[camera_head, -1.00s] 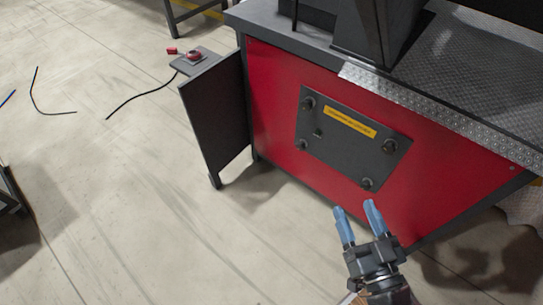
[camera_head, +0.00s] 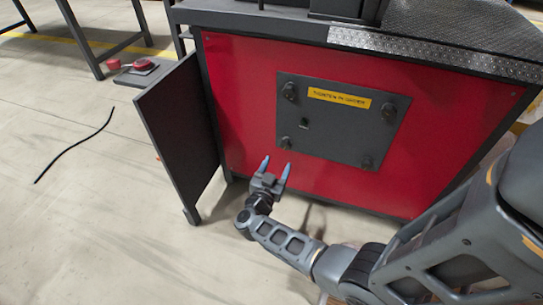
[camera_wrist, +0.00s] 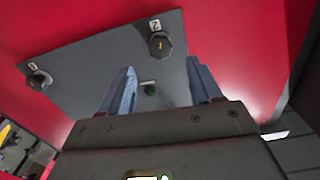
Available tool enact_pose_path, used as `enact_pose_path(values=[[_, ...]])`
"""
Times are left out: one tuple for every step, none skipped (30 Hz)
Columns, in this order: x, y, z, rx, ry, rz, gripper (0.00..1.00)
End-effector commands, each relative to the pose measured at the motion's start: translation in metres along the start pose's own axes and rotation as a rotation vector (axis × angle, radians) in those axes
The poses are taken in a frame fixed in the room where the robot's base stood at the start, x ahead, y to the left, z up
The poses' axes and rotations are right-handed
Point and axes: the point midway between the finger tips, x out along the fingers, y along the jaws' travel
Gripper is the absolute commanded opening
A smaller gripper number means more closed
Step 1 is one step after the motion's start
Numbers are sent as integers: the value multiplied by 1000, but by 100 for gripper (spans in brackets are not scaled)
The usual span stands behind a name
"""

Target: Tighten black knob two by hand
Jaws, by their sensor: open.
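A dark grey panel (camera_head: 335,125) with a black knob at each corner is on the red cabinet front. In the head view the knobs are at upper left (camera_head: 289,91), upper right (camera_head: 388,110), lower left (camera_head: 286,142) and lower right (camera_head: 366,162); their numbers are too small to read. In the wrist view one black knob (camera_wrist: 160,45) has a label that looks like a sideways 2. Another knob (camera_wrist: 38,80) is farther left. My gripper (camera_head: 275,163) is open and empty, its blue fingers just below the lower-left knob, apart from it. Its fingers also show in the wrist view (camera_wrist: 160,72).
A yellow label (camera_head: 339,98) is on the panel. An open dark door (camera_head: 180,130) stands left of the red cabinet front (camera_head: 240,80). A red button box (camera_head: 142,67) is behind it. A black cable (camera_head: 75,147) lies on the open floor.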

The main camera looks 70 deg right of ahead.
Motion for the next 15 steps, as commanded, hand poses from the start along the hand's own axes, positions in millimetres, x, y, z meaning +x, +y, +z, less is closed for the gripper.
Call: enact_pose_path(values=[[5, 0, 1, 0, 0, 4, 64], [8, 1, 1, 0, 0, 4, 64], [13, 1, 1, 1, 0, 4, 64], [17, 1, 1, 1, 1, 4, 64], [22, 1, 1, 1, 1, 5, 64], [28, 1, 2, 1, 1, 4, 64], [33, 1, 2, 1, 1, 4, 64], [38, 1, 2, 1, 1, 4, 64], [44, 1, 2, 2, 1, 3, 64], [48, 1, 1, 1, 2, 3, 64], [53, 1, 1, 1, 1, 2, 64], [58, 0, 1, 1, 2, 2, 64], [61, 0, 1, 1, 1, 1, 64], [64, 0, 1, 1, 1, 1, 64], [68, 1, 1, 1, 0, 1, 64]])
